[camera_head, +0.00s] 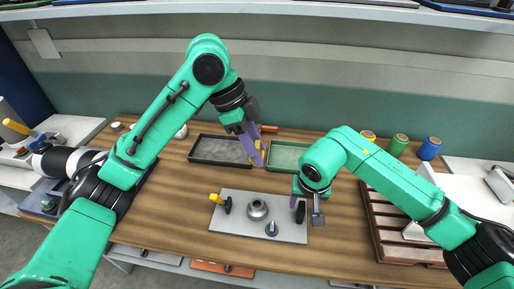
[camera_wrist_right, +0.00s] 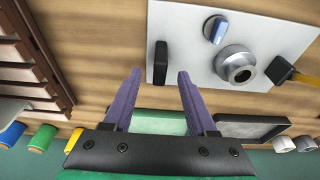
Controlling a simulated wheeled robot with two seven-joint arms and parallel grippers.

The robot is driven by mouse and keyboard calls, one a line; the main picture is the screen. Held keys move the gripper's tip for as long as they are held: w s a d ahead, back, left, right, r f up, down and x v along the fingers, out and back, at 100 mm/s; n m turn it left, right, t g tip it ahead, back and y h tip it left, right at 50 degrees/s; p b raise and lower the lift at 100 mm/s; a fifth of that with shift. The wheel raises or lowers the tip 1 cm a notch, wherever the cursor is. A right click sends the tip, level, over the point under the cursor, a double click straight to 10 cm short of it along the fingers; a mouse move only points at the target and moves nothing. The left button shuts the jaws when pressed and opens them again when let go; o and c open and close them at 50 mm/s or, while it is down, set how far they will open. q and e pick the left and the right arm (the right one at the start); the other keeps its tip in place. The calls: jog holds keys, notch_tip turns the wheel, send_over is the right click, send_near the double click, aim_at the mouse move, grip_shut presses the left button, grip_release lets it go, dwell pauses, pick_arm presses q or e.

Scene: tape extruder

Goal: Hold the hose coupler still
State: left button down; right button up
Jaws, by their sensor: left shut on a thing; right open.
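My left gripper (camera_head: 256,156) is shut on a small yellow-orange piece (camera_head: 260,146), raised in front of the trays. The fingers partly hide it; I cannot tell for sure that it is the hose coupler. A grey plate (camera_head: 232,234) on the table carries a round metal fitting (camera_head: 257,210), also in the right wrist view (camera_wrist_right: 238,68), a small blue-grey knob (camera_head: 271,229), a yellow-handled clamp (camera_head: 217,199) and a black upright block (camera_head: 300,214). My right gripper (camera_wrist_right: 159,76) is open and empty; the black block (camera_wrist_right: 160,63) shows between its fingertips, apparently beyond them.
A dark tray (camera_head: 222,160) and a green tray (camera_head: 285,168) lie behind the plate. Yellow, green (camera_head: 398,145) and blue (camera_head: 429,148) spools stand at the back right. A brown slotted rack (camera_head: 378,225) is at the right. Bare wood lies left of the plate.

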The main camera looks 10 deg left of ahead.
aim_at(257, 144)
pick_arm(q)
jog(key=shift+r+p, duration=2.4)
jog(key=shift+r, duration=0.05)
pick_arm(e)
jog(key=w+v, duration=0.1)
jog(key=v, duration=1.4)
jog(key=shift+w+r, duration=0.15)
jog(key=shift+r, duration=0.4)
